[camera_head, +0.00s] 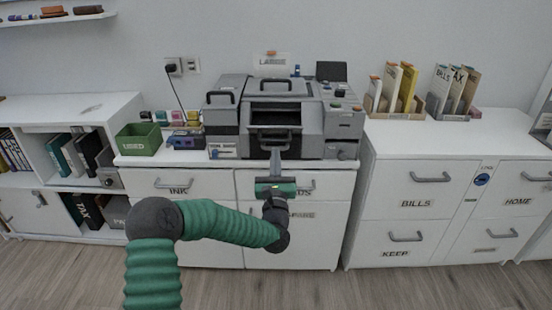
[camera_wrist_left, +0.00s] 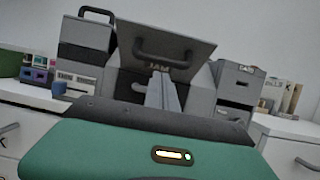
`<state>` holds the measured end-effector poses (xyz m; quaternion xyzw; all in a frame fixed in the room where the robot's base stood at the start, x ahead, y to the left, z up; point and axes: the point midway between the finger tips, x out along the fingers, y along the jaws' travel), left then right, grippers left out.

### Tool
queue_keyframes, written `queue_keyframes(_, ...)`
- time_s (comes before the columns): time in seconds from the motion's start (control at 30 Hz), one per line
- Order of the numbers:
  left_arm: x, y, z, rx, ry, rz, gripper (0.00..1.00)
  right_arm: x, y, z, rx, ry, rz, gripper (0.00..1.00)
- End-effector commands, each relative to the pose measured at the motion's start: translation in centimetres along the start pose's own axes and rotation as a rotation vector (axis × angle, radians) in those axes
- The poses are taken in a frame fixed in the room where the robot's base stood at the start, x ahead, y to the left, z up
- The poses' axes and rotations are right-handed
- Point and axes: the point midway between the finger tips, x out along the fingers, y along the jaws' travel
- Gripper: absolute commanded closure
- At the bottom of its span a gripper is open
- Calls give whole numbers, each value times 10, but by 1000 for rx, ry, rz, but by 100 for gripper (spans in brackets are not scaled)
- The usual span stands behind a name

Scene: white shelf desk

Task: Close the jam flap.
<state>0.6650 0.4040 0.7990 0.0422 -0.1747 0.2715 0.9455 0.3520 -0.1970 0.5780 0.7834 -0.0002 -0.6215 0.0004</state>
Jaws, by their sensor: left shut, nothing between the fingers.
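The grey printer (camera_head: 340,122) stands on the white desk. Its jam flap (camera_wrist_left: 190,48) shows in the left wrist view as a tilted grey panel with a dark handle and the word JAM. In the head view the flap's handle (camera_head: 273,134) is at the printer's front, below a dark opening, so the flap appears open. My left gripper (camera_head: 276,154) is shut and empty, its fingers pointing at the printer just below the handle. In the left wrist view the gripper fingers (camera_wrist_left: 160,80) overlap the flap's lower edge; I cannot tell whether they touch it.
A green bin (camera_head: 138,140) and several small coloured boxes (camera_head: 187,140) stand left of the printer. File holders (camera_head: 395,100) stand on the right cabinet. Drawers (camera_head: 180,184) lie below the desktop. The space in front of the printer is open, apart from my left arm.

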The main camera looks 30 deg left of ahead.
Motion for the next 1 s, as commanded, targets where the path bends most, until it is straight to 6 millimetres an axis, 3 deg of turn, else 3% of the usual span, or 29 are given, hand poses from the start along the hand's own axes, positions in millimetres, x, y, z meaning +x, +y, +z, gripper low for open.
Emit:
queue_keyframes(0.5, 8, 0, 9, 1, 4, -1, 100, 1, 0, 0, 0, 0, 0, 0)
queue_keyframes(1.0, 13, 0, 20, 1, 84, 1, 100, -30, 0, -7, 0, 0, 0, 0)
